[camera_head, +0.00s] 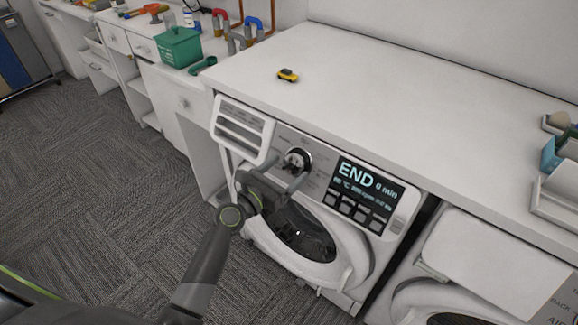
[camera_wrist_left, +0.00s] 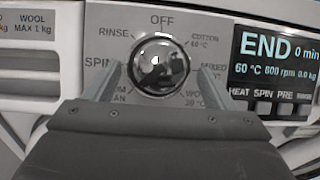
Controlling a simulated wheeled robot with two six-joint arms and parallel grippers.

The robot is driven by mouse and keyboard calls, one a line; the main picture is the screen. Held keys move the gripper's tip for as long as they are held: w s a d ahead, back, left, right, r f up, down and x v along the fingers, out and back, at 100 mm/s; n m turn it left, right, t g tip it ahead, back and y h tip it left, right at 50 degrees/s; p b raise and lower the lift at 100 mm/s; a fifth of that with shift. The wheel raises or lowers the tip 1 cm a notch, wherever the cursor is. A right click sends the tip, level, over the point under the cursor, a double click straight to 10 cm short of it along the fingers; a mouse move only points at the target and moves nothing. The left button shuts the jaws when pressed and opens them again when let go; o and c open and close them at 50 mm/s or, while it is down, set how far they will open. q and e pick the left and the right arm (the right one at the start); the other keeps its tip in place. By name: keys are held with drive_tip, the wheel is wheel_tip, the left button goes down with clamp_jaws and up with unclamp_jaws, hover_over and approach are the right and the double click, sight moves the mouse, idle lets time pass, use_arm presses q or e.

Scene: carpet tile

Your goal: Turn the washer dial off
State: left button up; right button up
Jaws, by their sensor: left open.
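The washer (camera_head: 350,285) stands under the white counter. Its shiny round dial (camera_head: 298,158) is on the front panel, left of a display (camera_head: 368,190) reading END 0 min. In the left wrist view the dial (camera_wrist_left: 160,66) has OFF printed above it, with RINSE, SPIN, COTTON and MIXED around it. I cannot tell which label the dial points to. My left gripper (camera_head: 286,173) is open at the dial. In the left wrist view its fingers (camera_wrist_left: 158,78) stand on either side of the dial, with gaps visible. The gripper body hides the panel below. My right gripper is not in view.
A yellow toy car (camera_head: 287,75) sits on the counter (camera_head: 380,80) above. The round washer door (camera_head: 350,255) is below the arm. A second machine (camera_head: 480,270) stands at the right. A green basket (camera_head: 180,47) sits at the back left. Carpet (camera_head: 90,180) at the left is clear.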

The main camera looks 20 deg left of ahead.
use_arm(q)
drive_tip(key=shift+x, duration=0.85)
drive_tip(key=shift+c, duration=0.4)
drive_tip(key=c, duration=0.9)
